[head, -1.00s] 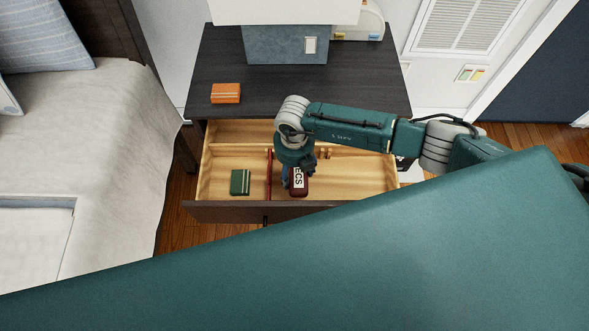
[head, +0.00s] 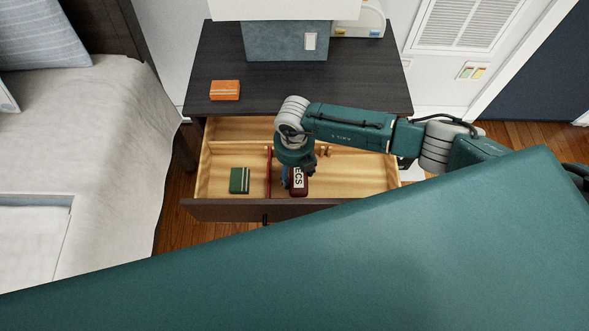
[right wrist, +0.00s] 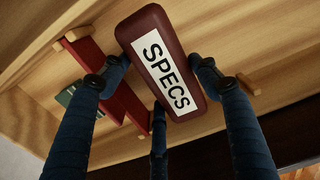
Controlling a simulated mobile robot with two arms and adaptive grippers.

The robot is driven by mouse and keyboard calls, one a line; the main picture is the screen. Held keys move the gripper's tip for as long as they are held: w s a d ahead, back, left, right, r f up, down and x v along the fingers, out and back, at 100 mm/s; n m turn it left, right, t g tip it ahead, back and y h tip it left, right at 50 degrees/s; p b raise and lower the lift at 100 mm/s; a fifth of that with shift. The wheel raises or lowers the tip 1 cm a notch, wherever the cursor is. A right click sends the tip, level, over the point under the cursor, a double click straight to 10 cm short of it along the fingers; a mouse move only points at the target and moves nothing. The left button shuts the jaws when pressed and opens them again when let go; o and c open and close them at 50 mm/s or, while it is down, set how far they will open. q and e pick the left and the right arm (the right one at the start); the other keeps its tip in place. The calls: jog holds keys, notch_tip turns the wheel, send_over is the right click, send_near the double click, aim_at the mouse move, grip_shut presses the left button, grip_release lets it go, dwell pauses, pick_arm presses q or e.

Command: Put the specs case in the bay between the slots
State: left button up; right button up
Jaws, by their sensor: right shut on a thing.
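The specs case (head: 299,182) is dark red with a white label reading SPECS. It is inside the open drawer (head: 345,182), just right of the red divider (head: 269,173). My right gripper (head: 296,174) comes from above and is shut on the case. In the right wrist view the case (right wrist: 162,60) sits tilted between the blue fingers, with the red divider (right wrist: 105,80) to its left. I cannot tell whether the case touches the drawer floor. Small wooden slot blocks (head: 327,151) show behind the gripper; others are partly hidden. My left gripper is out of view.
A green box (head: 240,180) lies in the drawer's left part. An orange box (head: 225,90) stands on the dark desk top (head: 275,86), near a grey-blue panel (head: 285,45). The drawer floor right of the case is clear. A bed (head: 105,130) stands at left.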

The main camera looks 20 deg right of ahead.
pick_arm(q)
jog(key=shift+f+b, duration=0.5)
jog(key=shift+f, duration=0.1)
pick_arm(e)
jog(key=shift+f, duration=0.75)
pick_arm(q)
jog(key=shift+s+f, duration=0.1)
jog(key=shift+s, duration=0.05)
pick_arm(e)
jog(key=shift+f, duration=0.15)
jog(key=shift+f, duration=0.15)
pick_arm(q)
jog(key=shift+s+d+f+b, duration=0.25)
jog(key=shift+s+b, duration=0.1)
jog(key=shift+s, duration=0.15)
pick_arm(e)
jog(key=shift+f, duration=0.1)
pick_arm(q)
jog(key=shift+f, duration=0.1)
pick_arm(e)
jog(key=shift+f, duration=0.2)
jog(key=shift+f, duration=0.1)
jog(key=shift+f+b, duration=0.2)
jog(key=shift+b, duration=0.2)
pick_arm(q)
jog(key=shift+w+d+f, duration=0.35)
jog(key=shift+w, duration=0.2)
pick_arm(e)
jog(key=shift+f, duration=0.1)
